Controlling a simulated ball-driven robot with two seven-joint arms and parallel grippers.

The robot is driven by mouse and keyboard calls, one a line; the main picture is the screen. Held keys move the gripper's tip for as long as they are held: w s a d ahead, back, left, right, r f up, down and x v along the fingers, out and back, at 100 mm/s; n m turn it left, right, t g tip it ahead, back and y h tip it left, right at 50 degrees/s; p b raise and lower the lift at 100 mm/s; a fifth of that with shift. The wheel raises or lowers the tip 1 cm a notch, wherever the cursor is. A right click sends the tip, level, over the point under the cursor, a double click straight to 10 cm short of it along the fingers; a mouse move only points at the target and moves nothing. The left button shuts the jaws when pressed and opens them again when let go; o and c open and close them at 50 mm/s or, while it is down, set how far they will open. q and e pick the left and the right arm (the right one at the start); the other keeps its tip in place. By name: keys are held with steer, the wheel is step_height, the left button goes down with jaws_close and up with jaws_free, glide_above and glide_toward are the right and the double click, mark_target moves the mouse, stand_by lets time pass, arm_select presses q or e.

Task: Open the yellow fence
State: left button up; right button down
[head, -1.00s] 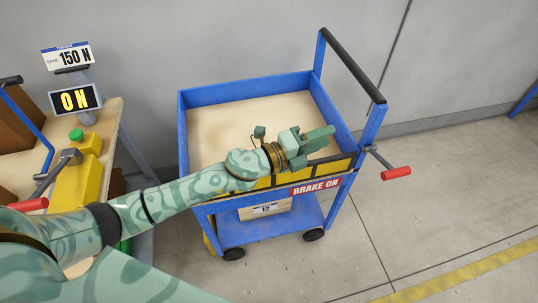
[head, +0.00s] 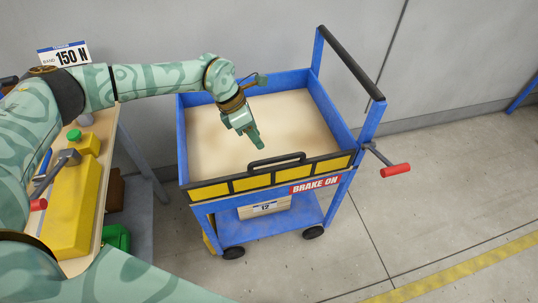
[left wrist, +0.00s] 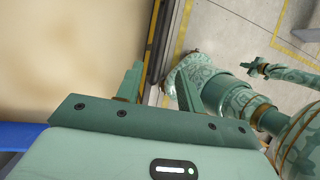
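The yellow fence (head: 251,182) is a low row of yellow panels in a black frame. It stands closed along the front edge of the blue cart (head: 228,93), with a black handle (head: 277,160) on its top. My left gripper (head: 256,140) points down over the cart's tray, just behind and left of the handle. In the left wrist view the left gripper's fingers (left wrist: 157,85) are apart with nothing held between them. The dark handle (left wrist: 153,36) shows just beyond them, along the fence's edge. My right gripper is not in the head view; small arm parts in the left wrist view are unclear.
The cart's tray floor (head: 210,140) is bare. A "BRAKE ON" label (head: 315,185) and a red-gripped lever (head: 396,171) are at the cart's right. A bench (head: 112,145) with a yellow fixture (head: 78,205) stands left. Floor to the right is clear.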

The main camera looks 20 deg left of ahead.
arm_select(q)
steer(key=b, duration=0.2)
glide_above(273, 172)
steer(key=a, duration=0.2)
steer(key=f, duration=0.8)
steer(key=shift+w+d, duration=0.15)
steer(key=shift+d, duration=0.1)
steer(key=shift+r+p, duration=0.1)
steer(key=shift+p, duration=0.2)
jaws_close()
